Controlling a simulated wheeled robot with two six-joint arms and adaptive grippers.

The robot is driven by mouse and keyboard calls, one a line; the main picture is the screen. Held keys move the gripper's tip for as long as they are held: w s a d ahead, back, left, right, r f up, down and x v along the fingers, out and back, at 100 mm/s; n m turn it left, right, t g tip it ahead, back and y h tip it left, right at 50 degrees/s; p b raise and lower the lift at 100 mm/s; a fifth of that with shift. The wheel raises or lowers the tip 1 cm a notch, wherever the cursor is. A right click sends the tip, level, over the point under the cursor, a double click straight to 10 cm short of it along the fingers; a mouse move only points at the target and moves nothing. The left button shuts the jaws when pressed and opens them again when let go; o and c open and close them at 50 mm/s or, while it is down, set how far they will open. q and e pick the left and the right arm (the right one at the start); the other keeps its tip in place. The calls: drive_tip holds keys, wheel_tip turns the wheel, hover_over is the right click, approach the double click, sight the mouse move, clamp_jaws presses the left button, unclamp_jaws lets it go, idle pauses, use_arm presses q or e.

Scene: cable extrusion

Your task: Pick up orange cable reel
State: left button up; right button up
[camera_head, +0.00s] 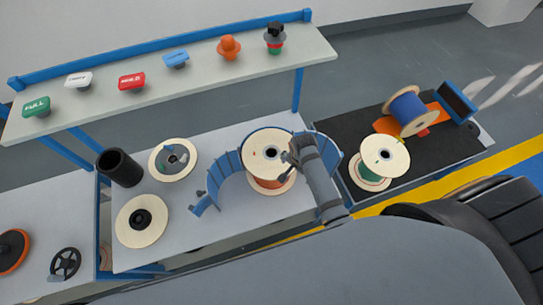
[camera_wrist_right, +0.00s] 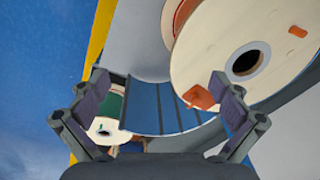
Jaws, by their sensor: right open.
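The orange cable reel (camera_head: 263,150) stands on the light table inside a curved blue guard (camera_head: 226,183). It has pale round flanges, a dark centre hole and a band of orange cable between the flanges. My right gripper (camera_head: 289,158) is over the reel's right side. In the right wrist view the gripper (camera_wrist_right: 158,88) is open and empty. The reel (camera_wrist_right: 205,55) fills the upper right there, its flange behind and beside the right finger; I cannot tell whether they touch. My left gripper is not in view.
A green reel (camera_head: 385,153) and a blue reel (camera_head: 407,109) sit on a dark cart at the right. Two pale reels (camera_head: 130,228) (camera_head: 165,148) and a black cylinder (camera_head: 122,168) stand left on the table. A shelf (camera_head: 190,90) with coloured buttons runs behind.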

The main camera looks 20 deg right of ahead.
sight(274, 169)
drive_tip(key=w+a+m, duration=0.2)
drive_tip(key=w+a+r+m+g, duration=0.1)
drive_tip(key=m, duration=0.1)
drive_tip(key=w+a+r+m+p, duration=0.1)
drive_tip(key=w+a+m, duration=0.1)
drive_tip(key=m, duration=0.1)
drive_tip(key=shift+w+a+y, duration=0.3)
drive_tip(key=shift+a, duration=0.05)
drive_tip(key=shift+w+a+m, duration=0.1)
drive_tip(key=shift+a+m, duration=0.15)
drive_tip(key=shift+m, duration=0.05)
wheel_tip(274, 169, down, 6)
drive_tip(key=b, duration=0.3)
drive_tip(key=shift+r+b, duration=0.25)
drive_tip(key=shift+b, duration=0.1)
drive_tip(key=shift+r, duration=0.1)
wheel_tip(274, 169, down, 5)
drive_tip(key=b, duration=0.6)
drive_tip(key=shift+w+a+f+b, duration=0.1)
drive_tip(key=shift+a+f+b, duration=0.1)
drive_tip(key=shift+b, duration=0.1)
drive_tip(key=shift+r, duration=0.2)
drive_tip(key=shift+c, duration=0.4)
drive_tip(key=c, duration=1.4)
